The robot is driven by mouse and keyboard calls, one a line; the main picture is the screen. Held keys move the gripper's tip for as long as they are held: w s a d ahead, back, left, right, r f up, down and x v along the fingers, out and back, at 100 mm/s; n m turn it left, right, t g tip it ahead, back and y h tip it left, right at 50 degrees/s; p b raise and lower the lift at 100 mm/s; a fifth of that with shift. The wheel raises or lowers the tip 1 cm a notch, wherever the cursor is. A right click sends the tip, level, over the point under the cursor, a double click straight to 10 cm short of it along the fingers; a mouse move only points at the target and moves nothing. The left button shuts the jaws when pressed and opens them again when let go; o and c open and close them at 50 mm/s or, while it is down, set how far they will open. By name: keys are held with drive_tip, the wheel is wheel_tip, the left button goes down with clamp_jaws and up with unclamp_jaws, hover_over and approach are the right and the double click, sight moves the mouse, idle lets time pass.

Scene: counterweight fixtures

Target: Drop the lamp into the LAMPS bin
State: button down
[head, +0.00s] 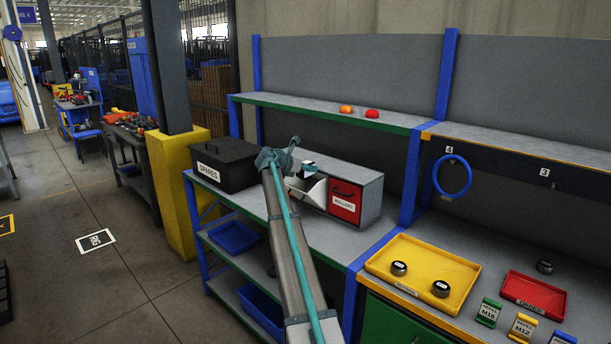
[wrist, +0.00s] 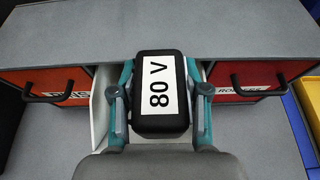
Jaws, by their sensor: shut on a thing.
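My gripper (wrist: 160,112) is shut on a black block (wrist: 160,64) with a white "80 V" label; no other lamp can be made out in its grip. In the head view my gripper (head: 296,162) and the block (head: 308,169) are over the pulled-out white bin (head: 307,190) of a grey cabinet. In the wrist view the white bin (wrist: 101,108) shows beside and below the block, its inside mostly hidden. No LAMPS label is readable in either view.
A red drawer (head: 345,201) is right of the white bin. A black SPARES box (head: 224,165) stands left. An orange object (head: 346,109) and a red object (head: 372,114) lie on the upper shelf. A yellow tray (head: 425,263) is at the right.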

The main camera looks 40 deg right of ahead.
sight(306, 179)
drive_tip(key=shift+w+d+f, duration=0.2)
drive_tip(key=shift+w+f, duration=0.6)
drive_tip(key=shift+f, duration=0.05)
drive_tip(key=shift+w+f+p, duration=0.1)
drive_tip(key=shift+f+p, duration=0.5)
drive_tip(key=shift+f, duration=1.15)
drive_tip(key=shift+f, duration=0.4)
drive_tip(key=shift+f, duration=0.1)
